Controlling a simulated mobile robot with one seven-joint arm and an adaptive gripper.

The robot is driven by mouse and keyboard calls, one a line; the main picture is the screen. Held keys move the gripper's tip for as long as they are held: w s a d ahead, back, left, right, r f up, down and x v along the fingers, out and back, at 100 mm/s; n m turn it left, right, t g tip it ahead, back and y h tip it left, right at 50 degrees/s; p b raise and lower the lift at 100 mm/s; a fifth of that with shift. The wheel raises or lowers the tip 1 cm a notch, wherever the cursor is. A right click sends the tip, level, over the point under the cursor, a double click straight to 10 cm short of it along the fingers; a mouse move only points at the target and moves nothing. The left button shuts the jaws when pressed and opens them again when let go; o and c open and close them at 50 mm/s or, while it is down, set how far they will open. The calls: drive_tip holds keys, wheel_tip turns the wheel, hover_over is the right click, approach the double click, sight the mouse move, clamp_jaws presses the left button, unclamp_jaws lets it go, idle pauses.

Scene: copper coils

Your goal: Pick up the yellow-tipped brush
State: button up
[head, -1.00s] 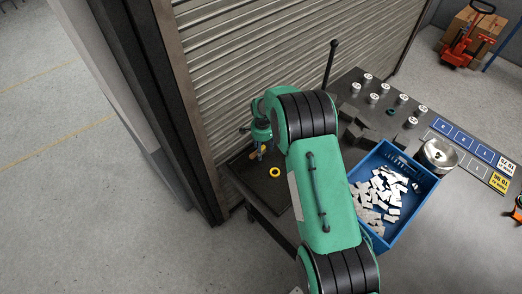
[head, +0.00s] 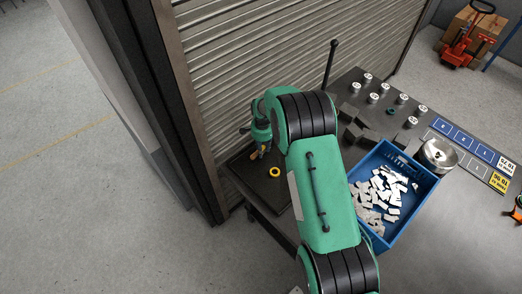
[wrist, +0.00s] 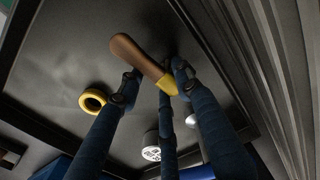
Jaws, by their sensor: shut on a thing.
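The brush has a brown handle (wrist: 138,56) and a yellow tip (wrist: 167,84). In the wrist view it lies slanted between the dark blue fingers of my gripper (wrist: 155,86), which is shut on it near the yellow end. The fingers hide part of the brush. In the head view my gripper (head: 262,151) is low over the dark tray at the table's left end, and the brush's brown handle (head: 253,156) shows only as a small patch beside the fingers. I cannot tell whether the brush still touches the tray.
A yellow ring (head: 275,172) lies on the tray (head: 282,190), close to my gripper. A blue crate (head: 405,218) of pale metal pieces stands to the right. Several metal cylinders (head: 372,98) stand behind it. The ribbed shutter (head: 245,60) is close behind my gripper.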

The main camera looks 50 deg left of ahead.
drive_tip(key=shift+r, duration=0.2)
drive_tip(key=shift+r, duration=1.7)
drive_tip(key=s+d, duration=0.3)
drive_tip(key=d, duration=0.1)
drive_tip(key=s+d+r+b, duration=0.1)
drive_tip(key=s+d, duration=0.1)
drive_tip(key=d, duration=0.3)
drive_tip(key=s+d, duration=0.3)
drive_tip(key=d, duration=0.1)
drive_tip(key=shift+s+d+r, duration=0.15)
drive_tip(key=shift+s+d, duration=0.05)
drive_tip(key=shift+s, duration=0.15)
